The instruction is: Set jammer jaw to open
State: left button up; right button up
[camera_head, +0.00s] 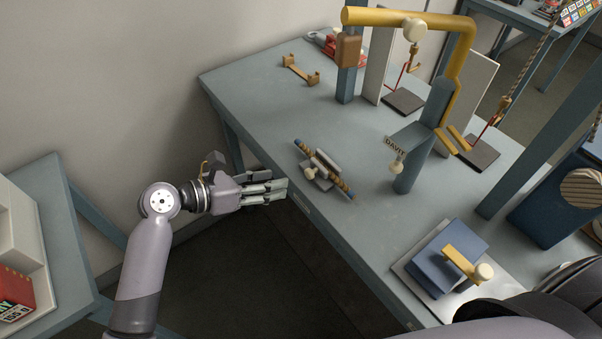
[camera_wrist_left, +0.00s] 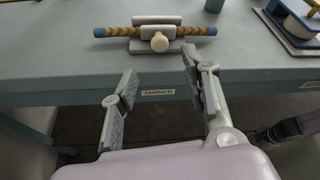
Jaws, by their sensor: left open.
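The jammer (camera_head: 322,170) sits near the front edge of the grey-blue table, a grey clamp around a tan rope piece with blue ends. In the left wrist view the jammer (camera_wrist_left: 150,36) shows a round cream knob (camera_wrist_left: 159,42) on its near side. The rope piece runs through it, and I cannot tell how far the jaw is open. My left gripper (camera_head: 281,189) is open and empty, off the table's front edge and left of the jammer. In the left wrist view its fingers (camera_wrist_left: 158,88) point at the table edge below the jammer. My right gripper is not in view.
A table-edge label (camera_wrist_left: 158,92) reads JAMMER. A davit post (camera_head: 410,150) with a yellow arm stands behind, right of the jammer. A blue block with a yellow lever (camera_head: 440,265) lies at the right. A brown bracket (camera_head: 300,70) lies at the far left.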

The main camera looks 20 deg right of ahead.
aim_at(307, 175)
pick_arm(q)
jog(key=x, duration=0.9)
jog(key=shift+c, duration=0.3)
grip_shut()
dwell(0.4)
